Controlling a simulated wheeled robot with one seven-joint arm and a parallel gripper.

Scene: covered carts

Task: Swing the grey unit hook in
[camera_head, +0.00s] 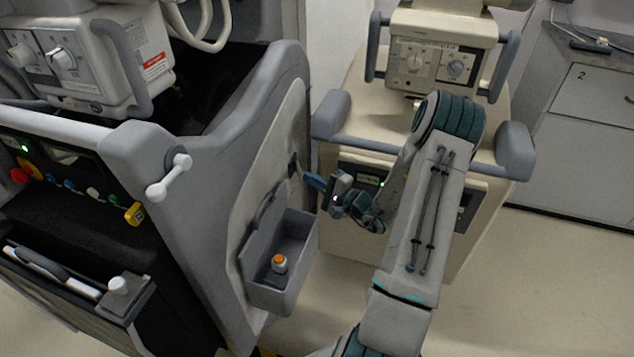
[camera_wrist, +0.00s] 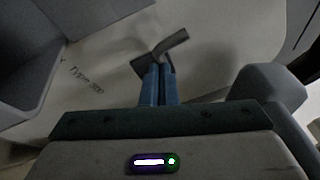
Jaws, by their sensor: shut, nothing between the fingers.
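The grey unit (camera_head: 170,235) stands at the left, with a pale side panel facing my arm. Its small dark grey hook (camera_head: 292,163) is on that panel, above a grey bin. In the wrist view the hook (camera_wrist: 174,42) shows as a short bar slanting up to the right from a darker mount, just beyond my fingertips. My gripper (camera_head: 306,178) has its blue fingers together and empty, pointing at the hook. In the wrist view the fingertips (camera_wrist: 158,67) overlap the lower part of the hook; I cannot tell whether they touch it.
A grey bin (camera_head: 270,296) on the panel holds an orange-capped item (camera_head: 279,262). A beige cart (camera_head: 420,120) with grey handles stands close behind and right of my arm. Bare floor (camera_head: 540,290) lies at the lower right.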

